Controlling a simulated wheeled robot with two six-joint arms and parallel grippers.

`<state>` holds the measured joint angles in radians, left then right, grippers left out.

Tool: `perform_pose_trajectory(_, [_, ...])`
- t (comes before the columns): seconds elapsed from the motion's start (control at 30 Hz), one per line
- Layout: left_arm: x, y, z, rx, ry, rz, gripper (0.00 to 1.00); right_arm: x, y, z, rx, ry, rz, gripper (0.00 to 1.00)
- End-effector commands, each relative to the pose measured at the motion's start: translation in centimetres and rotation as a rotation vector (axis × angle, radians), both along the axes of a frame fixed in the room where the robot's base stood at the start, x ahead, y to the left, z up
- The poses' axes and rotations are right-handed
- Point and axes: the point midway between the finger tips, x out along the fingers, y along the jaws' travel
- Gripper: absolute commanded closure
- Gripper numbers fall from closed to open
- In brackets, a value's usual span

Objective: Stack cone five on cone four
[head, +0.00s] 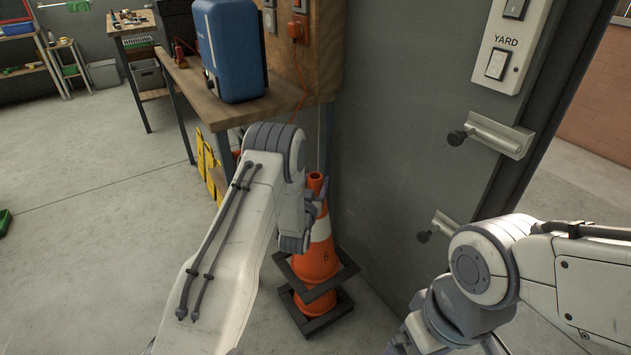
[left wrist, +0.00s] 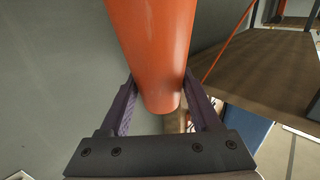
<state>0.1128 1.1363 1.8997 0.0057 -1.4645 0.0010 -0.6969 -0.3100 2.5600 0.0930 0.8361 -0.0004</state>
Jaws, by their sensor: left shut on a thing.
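Cone five (head: 318,258), orange with a white band, a dark square base and a "5" on its side, stands roughly upright beside the grey wall in the head view. My left gripper (head: 317,197) is shut on its upper part, just below the tip. In the left wrist view the orange cone (left wrist: 155,50) lies between the two fingers (left wrist: 160,108). A second dark base (head: 322,322), apparently cone four's, sits on the floor directly under cone five's base, with a small gap and some orange between. The rest of cone four is hidden, apparently inside cone five. My right gripper is out of view.
A wooden workbench (head: 185,88) with a blue case (head: 230,50) stands left of the cones. Yellow objects (head: 207,165) are under it. The grey wall (head: 375,150) with handles (head: 497,136) is close on the right. Open floor (head: 90,240) lies to the left.

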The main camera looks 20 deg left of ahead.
Motion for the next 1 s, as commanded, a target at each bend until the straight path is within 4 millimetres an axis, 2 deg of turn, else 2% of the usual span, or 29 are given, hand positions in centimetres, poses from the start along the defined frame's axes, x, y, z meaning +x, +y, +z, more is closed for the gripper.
perform_pose_trajectory(0.1, [0.2, 0.0, -0.9, 0.002, -0.013, 0.000, 1.00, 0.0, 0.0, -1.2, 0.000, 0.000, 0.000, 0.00])
perform_pose_trajectory(1.0, [0.2, 0.0, -8.4, 0.002, -0.013, 0.000, 1.00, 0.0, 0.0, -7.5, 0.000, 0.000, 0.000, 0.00])
